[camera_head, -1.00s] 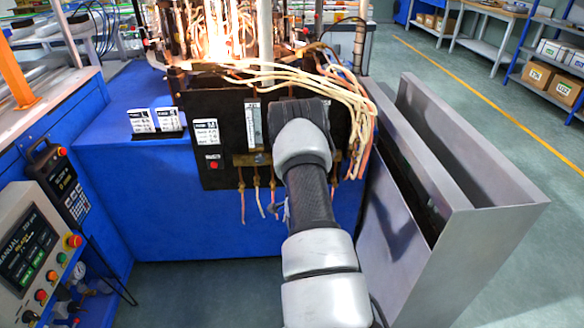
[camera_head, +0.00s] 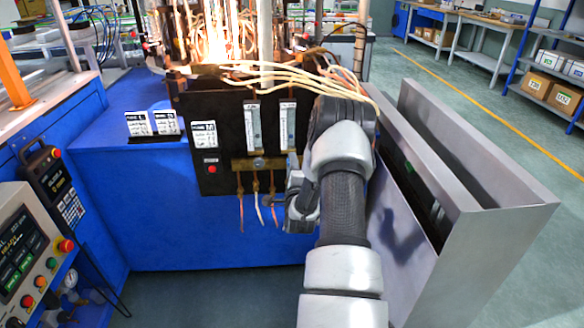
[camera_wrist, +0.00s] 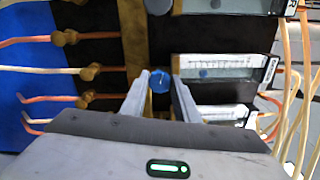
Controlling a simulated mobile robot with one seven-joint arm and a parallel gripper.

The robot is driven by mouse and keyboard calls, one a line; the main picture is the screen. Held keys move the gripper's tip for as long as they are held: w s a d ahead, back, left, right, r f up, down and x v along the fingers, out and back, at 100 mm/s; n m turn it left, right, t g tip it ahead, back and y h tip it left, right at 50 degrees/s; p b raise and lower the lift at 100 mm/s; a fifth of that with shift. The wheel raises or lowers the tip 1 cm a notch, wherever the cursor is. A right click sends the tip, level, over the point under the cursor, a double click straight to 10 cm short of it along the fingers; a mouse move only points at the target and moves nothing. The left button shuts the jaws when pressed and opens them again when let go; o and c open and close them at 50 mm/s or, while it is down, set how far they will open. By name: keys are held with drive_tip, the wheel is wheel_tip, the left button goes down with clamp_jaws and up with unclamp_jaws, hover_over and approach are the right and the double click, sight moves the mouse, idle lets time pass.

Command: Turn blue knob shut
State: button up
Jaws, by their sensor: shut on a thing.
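In the wrist view a small blue knob (camera_wrist: 160,82) sits between the two fingers of my gripper (camera_wrist: 160,78), in front of the brass strip (camera_wrist: 134,35) on the black panel. The fingers are shut on it. In the head view my gripper (camera_head: 299,200) is at the lower right of the black panel (camera_head: 220,105). The held knob is hidden there by my gripper and arm.
Clear flow tubes (camera_wrist: 222,67) stand beside the brass strip. Copper and pale hoses (camera_head: 258,200) hang below the panel. Pale cables loop over its top, near flames (camera_head: 222,42). A grey metal trough (camera_head: 430,165) stands close to my arm on the right.

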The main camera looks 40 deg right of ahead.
drive_tip(key=shift+a, duration=0.1)
drive_tip(key=o, duration=1.1)
drive_tip(key=shift+c, duration=0.2)
drive_tip(key=p+v, duration=0.2)
drive_tip(key=v, duration=1.5)
drive_tip(key=shift+s, duration=0.2)
